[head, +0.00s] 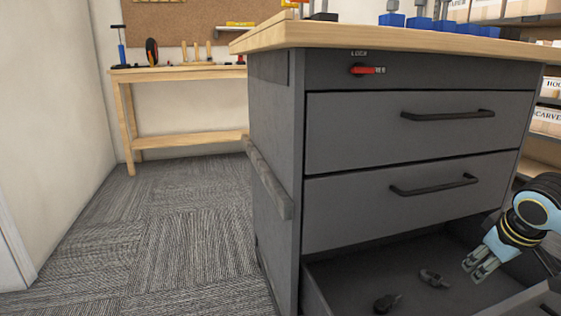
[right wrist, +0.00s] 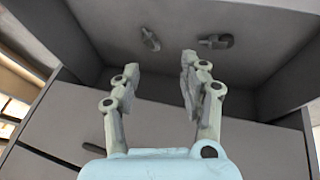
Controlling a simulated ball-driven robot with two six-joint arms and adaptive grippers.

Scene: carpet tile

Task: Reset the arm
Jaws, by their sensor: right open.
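My right gripper (head: 481,264) shows at the lower right of the head view, above the open bottom drawer (head: 345,272) of a grey cabinet. Its fingers are apart with nothing between them, as the right wrist view (right wrist: 158,75) also shows. Two small dark objects lie on the drawer floor: one (head: 434,278) to the left of the gripper, the other (head: 387,302) nearer the front. Both also show in the right wrist view, one at the upper right (right wrist: 215,41) and one at the upper middle (right wrist: 150,39). My left gripper is not in view.
The cabinet's upper drawers (head: 420,128) are closed, with black bar handles. A wooden top (head: 400,38) holding blue items lies above them. A wooden bench (head: 180,72) with tools stands at the back left. Carpet floor (head: 180,240) is clear at left. Shelves with boxes (head: 546,120) stand at right.

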